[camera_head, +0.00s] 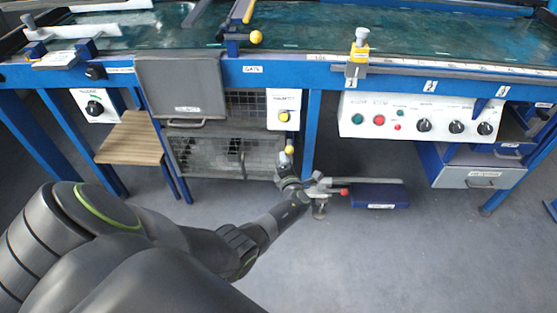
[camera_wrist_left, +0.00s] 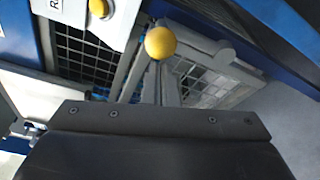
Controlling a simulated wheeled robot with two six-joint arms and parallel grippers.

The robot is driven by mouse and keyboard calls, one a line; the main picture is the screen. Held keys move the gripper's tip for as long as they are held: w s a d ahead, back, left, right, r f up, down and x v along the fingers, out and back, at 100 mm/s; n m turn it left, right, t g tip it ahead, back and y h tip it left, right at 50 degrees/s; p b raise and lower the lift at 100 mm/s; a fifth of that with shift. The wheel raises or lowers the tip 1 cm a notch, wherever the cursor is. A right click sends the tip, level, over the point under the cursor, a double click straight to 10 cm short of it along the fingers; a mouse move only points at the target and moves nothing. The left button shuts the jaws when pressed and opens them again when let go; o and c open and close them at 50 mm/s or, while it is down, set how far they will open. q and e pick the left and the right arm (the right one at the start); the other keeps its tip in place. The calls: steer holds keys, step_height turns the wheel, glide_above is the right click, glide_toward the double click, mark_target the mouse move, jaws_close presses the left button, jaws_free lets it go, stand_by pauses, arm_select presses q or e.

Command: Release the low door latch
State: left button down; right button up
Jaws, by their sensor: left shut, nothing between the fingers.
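The low latch shows as a yellow ball knob (camera_head: 289,150) on a short lever at the right edge of the low mesh door (camera_head: 228,157). In the left wrist view the yellow ball (camera_wrist_left: 160,43) stands just beyond the grey edge of my gripper, with the mesh door behind it. My left gripper (camera_head: 287,170) is shut and empty, right below the knob in the head view. I cannot tell whether it touches the lever. The lever's lower part is hidden by my gripper. My right gripper is out of view.
A white box with a yellow button (camera_head: 283,117) sits above the knob. A blue table leg (camera_head: 312,130) stands close to the right. A blue floor unit (camera_head: 380,196) with a grey bar lies right of my wrist.

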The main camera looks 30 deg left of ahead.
arm_select(q)
steer(key=shift+w+d, duration=0.2)
steer(key=shift+d, duration=0.2)
steer(key=shift+w+d, duration=0.1)
stand_by(0.3)
